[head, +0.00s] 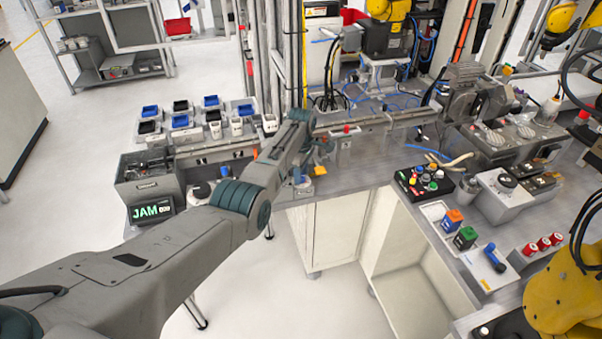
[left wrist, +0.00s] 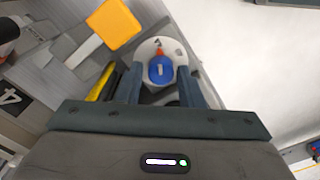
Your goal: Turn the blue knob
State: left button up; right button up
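In the left wrist view the blue knob (left wrist: 160,69) sits on a round white dial plate (left wrist: 152,48) with a small red-orange mark beside it. My left gripper (left wrist: 161,88) is open, its two dark fingers reaching down on either side of the knob. A slim gap seems to show between fingers and knob; whether they touch it I cannot tell for sure. In the head view my left gripper (head: 304,172) is low over the front edge of the bench, and the arm hides most of the knob area. My right gripper is not in view.
A yellow bar (left wrist: 101,83) is beside the left finger. A button box (head: 423,181) stands to the right, small bins (head: 180,121) to the left.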

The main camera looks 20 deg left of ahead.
pick_arm(q)
notch_tip(320, 180, up, 10)
jog(key=b, duration=0.2)
jog(key=shift+r, duration=0.25)
jog(key=shift+f, duration=0.1)
